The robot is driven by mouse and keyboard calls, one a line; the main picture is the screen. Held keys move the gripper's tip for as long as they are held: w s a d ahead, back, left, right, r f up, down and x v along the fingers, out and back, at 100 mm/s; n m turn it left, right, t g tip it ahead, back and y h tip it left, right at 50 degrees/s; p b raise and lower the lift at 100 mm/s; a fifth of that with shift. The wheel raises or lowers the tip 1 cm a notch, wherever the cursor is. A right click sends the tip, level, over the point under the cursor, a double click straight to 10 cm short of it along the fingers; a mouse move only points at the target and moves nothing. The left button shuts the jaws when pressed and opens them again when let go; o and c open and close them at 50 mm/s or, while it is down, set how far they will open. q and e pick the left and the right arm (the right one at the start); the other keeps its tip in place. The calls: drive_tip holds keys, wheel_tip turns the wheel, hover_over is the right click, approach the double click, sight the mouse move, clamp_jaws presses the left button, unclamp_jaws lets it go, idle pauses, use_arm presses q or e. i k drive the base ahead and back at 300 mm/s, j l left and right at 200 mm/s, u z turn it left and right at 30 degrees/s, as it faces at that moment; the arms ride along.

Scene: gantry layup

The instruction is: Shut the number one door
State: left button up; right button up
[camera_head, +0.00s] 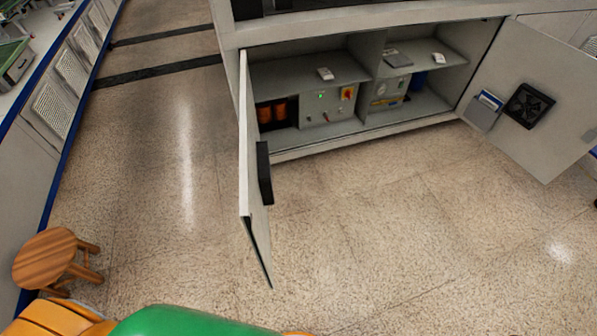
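A grey cabinet (290,145) stands at the top centre with two doors, both swung open. The left door (249,180) stands out toward me and shows nearly edge-on, with a black block on its inner side. The right door (545,95) is opened out to the right, with a black fan grille and a small document pocket on its inside. I cannot read a number on either door, so I cannot tell which is number one. Neither of my grippers shows in this view.
Shelves inside the cabinet hold boxes and electrical parts (328,107). A wooden stool (54,258) stands at the lower left, beside a row of cabinets with a blue edge (62,150). Speckled floor (400,230) is clear between and in front of the doors.

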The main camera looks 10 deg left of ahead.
sight(262, 176)
drive_tip(key=j, duration=0.75)
drive_tip(key=i+j, duration=0.15)
drive_tip(key=j, duration=0.6)
